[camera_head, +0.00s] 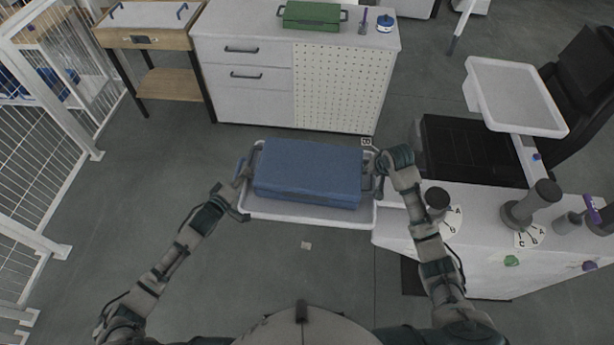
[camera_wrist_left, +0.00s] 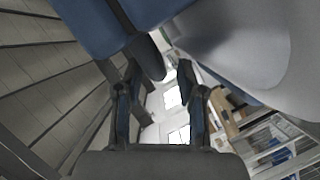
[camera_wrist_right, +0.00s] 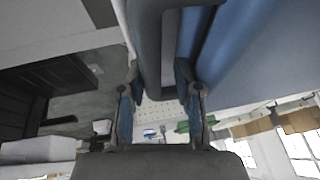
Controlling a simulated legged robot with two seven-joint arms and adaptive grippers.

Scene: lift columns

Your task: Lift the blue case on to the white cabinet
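The blue case (camera_head: 308,170) lies flat over a white tray-like surface (camera_head: 300,213), with handles at its two ends. The white cabinet (camera_head: 240,98) stands beyond it, with drawers and a perforated panel. My left gripper (camera_head: 241,188) is at the case's left end; in the left wrist view its fingers (camera_wrist_left: 158,78) are apart, with a dark handle part (camera_wrist_left: 150,58) near them and a gap visible. My right gripper (camera_head: 374,172) is at the right end; in the right wrist view its fingers (camera_wrist_right: 160,80) are apart, either side of the handle (camera_wrist_right: 152,60). Firm contact is not visible.
A green case (camera_head: 311,16), a purple-topped item (camera_head: 363,22) and a blue-white jar (camera_head: 385,23) stand on the cabinet's back; its left top is clear. A wooden table (camera_head: 150,40) and white fence (camera_head: 60,110) are left. A workbench (camera_head: 480,245) is close on the right.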

